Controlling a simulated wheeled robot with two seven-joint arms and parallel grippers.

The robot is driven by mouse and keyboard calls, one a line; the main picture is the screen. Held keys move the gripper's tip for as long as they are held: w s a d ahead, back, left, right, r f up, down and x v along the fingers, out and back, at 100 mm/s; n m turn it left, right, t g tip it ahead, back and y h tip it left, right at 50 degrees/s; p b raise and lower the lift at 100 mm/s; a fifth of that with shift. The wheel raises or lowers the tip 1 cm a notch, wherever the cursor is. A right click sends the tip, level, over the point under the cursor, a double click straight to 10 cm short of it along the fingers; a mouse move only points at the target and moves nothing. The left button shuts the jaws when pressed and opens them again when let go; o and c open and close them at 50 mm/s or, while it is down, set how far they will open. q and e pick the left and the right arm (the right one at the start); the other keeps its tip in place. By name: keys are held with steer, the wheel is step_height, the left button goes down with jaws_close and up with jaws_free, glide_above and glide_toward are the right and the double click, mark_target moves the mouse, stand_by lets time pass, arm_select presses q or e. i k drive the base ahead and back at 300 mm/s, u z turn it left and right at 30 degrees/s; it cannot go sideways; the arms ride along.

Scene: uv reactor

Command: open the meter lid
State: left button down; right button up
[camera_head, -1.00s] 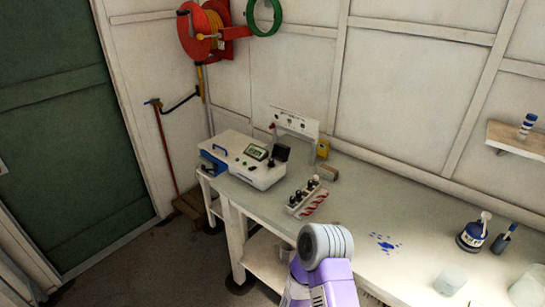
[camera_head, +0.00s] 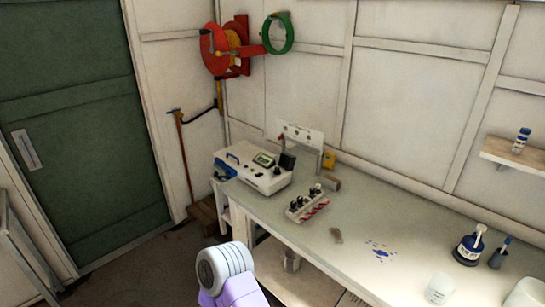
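The meter, a white box (camera_head: 262,181) with a small greenish display (camera_head: 264,159), stands at the far left end of the bench. A dark upright piece (camera_head: 287,161) stands at its right back side. It may be the lid, but I cannot tell whether it is open or shut. One of my purple and grey arm links shows at the bottom, in front of the bench and well apart from the meter. Neither of my grippers is in view.
A rack of dark-capped vials (camera_head: 307,206) stands right of the meter. A blue-labelled jar (camera_head: 469,249) and a clear beaker (camera_head: 440,288) stand at the right. The bench (camera_head: 400,220) is mostly clear between, with blue spots.

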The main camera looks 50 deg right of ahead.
mark_target(287, 161)
steer(key=z, duration=0.1)
steer(key=i, duration=1.6)
steer(key=z, duration=0.7)
